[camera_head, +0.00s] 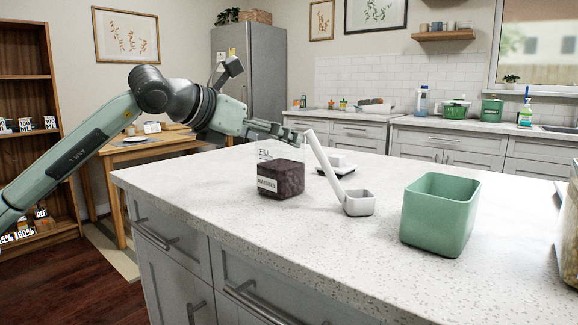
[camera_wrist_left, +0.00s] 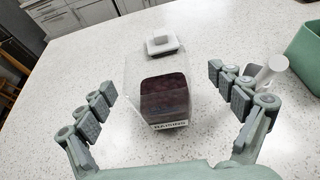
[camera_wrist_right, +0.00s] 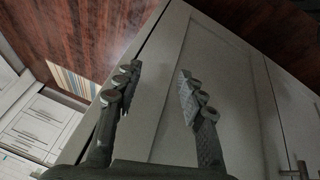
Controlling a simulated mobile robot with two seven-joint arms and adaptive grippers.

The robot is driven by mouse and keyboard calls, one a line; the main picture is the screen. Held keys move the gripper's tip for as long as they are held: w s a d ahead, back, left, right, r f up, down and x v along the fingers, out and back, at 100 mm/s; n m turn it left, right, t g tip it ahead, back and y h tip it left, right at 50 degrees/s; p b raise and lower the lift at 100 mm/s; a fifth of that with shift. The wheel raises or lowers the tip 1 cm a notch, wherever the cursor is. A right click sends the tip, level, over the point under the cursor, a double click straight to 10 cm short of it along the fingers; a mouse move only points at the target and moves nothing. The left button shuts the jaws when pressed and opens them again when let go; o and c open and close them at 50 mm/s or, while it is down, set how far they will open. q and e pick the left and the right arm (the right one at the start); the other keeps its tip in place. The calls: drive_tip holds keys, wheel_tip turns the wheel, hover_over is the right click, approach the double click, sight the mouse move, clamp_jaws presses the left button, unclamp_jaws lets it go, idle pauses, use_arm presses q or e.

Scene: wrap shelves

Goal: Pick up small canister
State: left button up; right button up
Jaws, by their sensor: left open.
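The small canister (camera_head: 280,178) is a clear box partly filled with dark raisins, with a white "RAISINS" label, standing on the speckled counter. In the left wrist view the canister (camera_wrist_left: 160,92) stands between the two spread fingers, apart from both. My left gripper (camera_head: 290,132) is open and empty, over the canister's upper part in the head view; it also shows in the left wrist view (camera_wrist_left: 162,80). My right gripper (camera_wrist_right: 159,72) is open and empty beside a grey cabinet front, and is not seen in the head view.
A white scoop (camera_head: 358,204) with a long upright handle stands right of the canister, close to the right finger in the left wrist view. A white lid-like piece (camera_head: 340,165) lies behind. A green bin (camera_head: 440,215) stands further right. The counter's (camera_head: 250,228) front is clear.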

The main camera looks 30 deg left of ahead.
use_arm(q)
drive_tip(key=p+x, duration=0.1)
drive_tip(key=x, duration=0.1)
drive_tip(key=p+x, duration=0.1)
drive_tip(key=x, duration=0.1)
drive_tip(key=p+x, duration=0.1)
drive_tip(key=p, duration=0.1)
drive_tip(key=shift+w+a+r, duration=0.1)
drive_tip(key=shift+w+r, duration=0.1)
drive_tip(key=shift+w, duration=0.35)
drive_tip(key=shift+w+f, duration=0.35)
drive_tip(key=shift+w, duration=0.05)
drive_tip(key=c, duration=1.5)
use_arm(e)
wheel_tip(320, 180, down, 10)
drive_tip(key=s+d+g, duration=0.1)
drive_tip(key=g, duration=0.1)
drive_tip(key=shift+d+r, duration=0.25)
drive_tip(key=shift+d, duration=0.15)
